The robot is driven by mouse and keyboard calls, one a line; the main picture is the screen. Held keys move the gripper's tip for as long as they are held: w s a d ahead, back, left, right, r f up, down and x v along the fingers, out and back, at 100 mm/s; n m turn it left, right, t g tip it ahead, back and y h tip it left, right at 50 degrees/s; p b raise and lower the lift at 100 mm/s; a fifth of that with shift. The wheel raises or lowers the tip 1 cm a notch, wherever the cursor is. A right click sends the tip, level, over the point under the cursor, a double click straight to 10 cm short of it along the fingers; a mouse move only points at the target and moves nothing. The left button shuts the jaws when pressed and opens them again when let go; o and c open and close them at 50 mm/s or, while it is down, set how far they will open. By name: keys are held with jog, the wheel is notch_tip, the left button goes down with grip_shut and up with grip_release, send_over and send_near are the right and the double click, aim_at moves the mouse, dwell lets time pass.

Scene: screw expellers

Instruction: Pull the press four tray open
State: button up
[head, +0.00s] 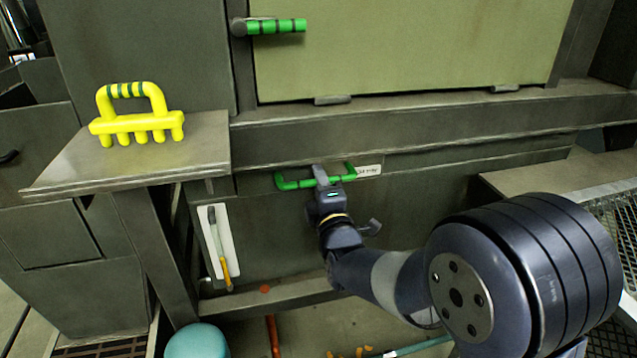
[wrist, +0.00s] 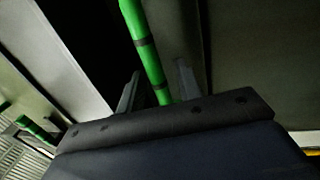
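The press tray has a green bar handle with dark bands (head: 293,184) on a dark grey front below the press body. A white label (head: 369,171) sits at the handle's right end; its print is too small to read surely. My gripper (head: 321,177) is at the middle of this handle, one finger showing over the bar. In the wrist view the green handle (wrist: 147,58) runs between my two fingers (wrist: 158,90), with narrow gaps seeming to show on both sides. The finger tips' contact with the bar is unclear. The tray front looks about flush with the frame.
A yellow rake-like tool (head: 136,122) stands on a side shelf (head: 60,172) at left. A green door handle (head: 276,26) is above. A tool on a white holder (head: 224,245) hangs on the lower panel. A metal grating (head: 617,215) is at right. A teal stool-like object (head: 196,342) is below.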

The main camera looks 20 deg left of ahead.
jog(key=shift+w+a, duration=0.15)
jog(key=shift+w, duration=0.05)
grip_shut()
dwell(0.3)
jog(key=shift+s, duration=0.1)
